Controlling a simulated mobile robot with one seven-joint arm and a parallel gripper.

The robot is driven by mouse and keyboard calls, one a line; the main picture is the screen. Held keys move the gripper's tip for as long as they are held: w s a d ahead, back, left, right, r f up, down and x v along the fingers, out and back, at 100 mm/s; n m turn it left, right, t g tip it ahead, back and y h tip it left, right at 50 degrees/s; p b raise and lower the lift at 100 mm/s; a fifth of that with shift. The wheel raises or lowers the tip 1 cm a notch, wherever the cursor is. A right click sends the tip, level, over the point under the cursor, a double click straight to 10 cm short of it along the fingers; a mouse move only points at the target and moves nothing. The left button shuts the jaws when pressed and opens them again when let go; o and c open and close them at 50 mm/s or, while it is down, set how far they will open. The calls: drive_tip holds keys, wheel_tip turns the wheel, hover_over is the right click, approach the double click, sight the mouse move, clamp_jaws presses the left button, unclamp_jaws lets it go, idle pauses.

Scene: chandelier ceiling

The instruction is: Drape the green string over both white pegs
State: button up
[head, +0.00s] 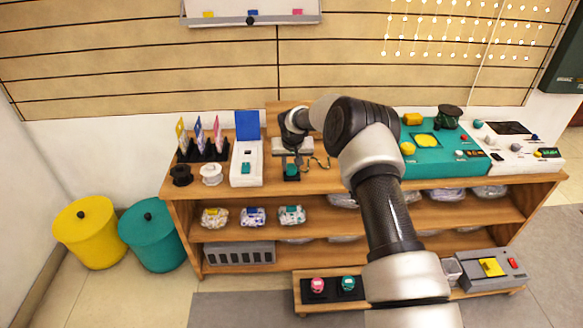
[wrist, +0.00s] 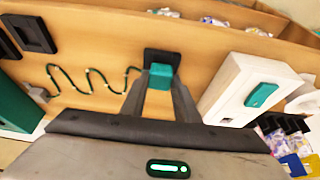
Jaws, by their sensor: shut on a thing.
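The green string (wrist: 92,82) lies in a wavy line on the wooden shelf top in the wrist view, with small pale beads along it. Its right end runs up to a teal block (wrist: 161,76), and its left end meets a small grey piece (wrist: 38,94). My gripper (wrist: 160,88) is shut on the teal block, which sits over a black square pad (wrist: 162,56). In the head view my gripper (head: 291,164) points down at the shelf top, with the string (head: 320,162) to its right.
A white box with a blue panel (head: 247,124) stands left of my gripper, close beside it. Black and white spools (head: 211,174) stand further left. A teal console (head: 445,148) is on the right.

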sight(292, 168)
wheel_tip(292, 168, up, 14)
drive_tip(key=p, duration=0.3)
drive_tip(key=shift+s+p, duration=0.35)
drive_tip(key=shift+p, duration=0.05)
drive_tip(key=shift+d, duration=0.15)
drive_tip(key=w+d+r+p, duration=0.1)
drive_tip(key=d+r+p, duration=0.3)
drive_tip(key=d, duration=0.4)
drive_tip(key=w+d+r+p, duration=0.2)
drive_tip(key=d+r+p, duration=0.1)
drive_tip(key=d, duration=0.5)
drive_tip(key=shift+r+p, duration=0.4)
drive_tip(key=shift+r, duration=0.1)
drive_tip(key=shift+w, duration=0.1)
